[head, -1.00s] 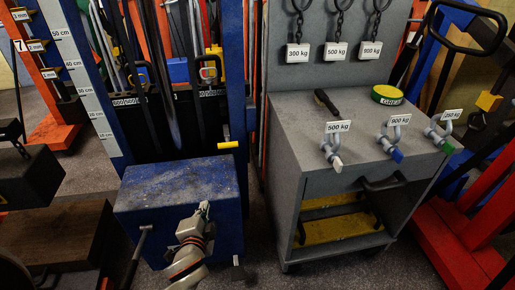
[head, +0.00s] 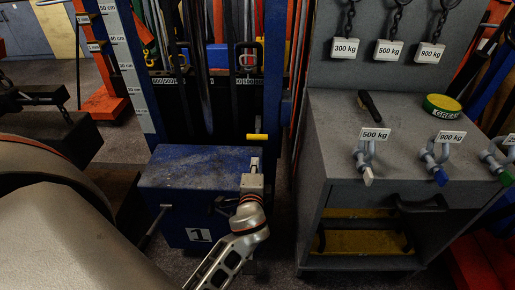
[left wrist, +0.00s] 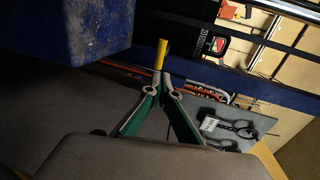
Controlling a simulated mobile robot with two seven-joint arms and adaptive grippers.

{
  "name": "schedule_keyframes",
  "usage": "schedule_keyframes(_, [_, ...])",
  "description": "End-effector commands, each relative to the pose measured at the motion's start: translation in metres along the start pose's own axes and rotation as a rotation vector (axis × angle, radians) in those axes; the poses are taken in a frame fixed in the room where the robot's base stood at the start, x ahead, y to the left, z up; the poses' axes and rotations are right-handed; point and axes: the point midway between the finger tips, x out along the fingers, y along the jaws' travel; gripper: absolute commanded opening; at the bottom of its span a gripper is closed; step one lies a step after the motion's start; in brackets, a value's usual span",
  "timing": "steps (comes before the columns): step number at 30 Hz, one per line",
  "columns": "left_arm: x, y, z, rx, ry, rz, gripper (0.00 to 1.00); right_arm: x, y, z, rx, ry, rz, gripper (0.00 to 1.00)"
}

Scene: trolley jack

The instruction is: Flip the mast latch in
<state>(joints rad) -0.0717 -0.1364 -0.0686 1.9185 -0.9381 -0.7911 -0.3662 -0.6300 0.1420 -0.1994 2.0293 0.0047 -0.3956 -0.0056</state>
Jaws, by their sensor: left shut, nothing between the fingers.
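The mast latch looks to be the small yellow bar (head: 257,137) on the blue mast, just above and behind the right back corner of the blue block (head: 195,165). It lies roughly level in the head view. In the left wrist view the yellow bar (left wrist: 161,54) stands just beyond my fingertips; whether they touch it I cannot tell. My left gripper (head: 253,164) is at the right edge of the blue block, a little below the latch. Its green-sided fingers (left wrist: 160,88) meet at the tips and hold nothing. My right gripper is not in view.
A grey trolley (head: 330,130) with tagged shackles (head: 366,160) stands to the right, with a green-yellow tape roll (head: 442,107) on top. Hanging straps and slings (head: 200,70) fill the rack behind. A narrow floor gap lies between the blue block and trolley.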

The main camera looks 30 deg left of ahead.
Motion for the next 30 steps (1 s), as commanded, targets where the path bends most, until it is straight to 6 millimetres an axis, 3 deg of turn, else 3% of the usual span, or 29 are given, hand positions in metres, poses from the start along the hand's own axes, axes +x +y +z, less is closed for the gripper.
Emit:
schedule_keyframes(5, [0.020,-0.001,0.000,0.001,0.000,-0.003,0.00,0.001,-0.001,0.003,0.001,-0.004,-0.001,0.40])
schedule_keyframes(21, [0.119,0.001,0.001,0.001,-0.001,0.000,0.00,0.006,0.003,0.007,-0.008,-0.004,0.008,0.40])
schedule_keyframes(30, [0.138,0.000,0.000,0.000,0.000,0.000,0.00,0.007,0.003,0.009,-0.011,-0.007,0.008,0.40])
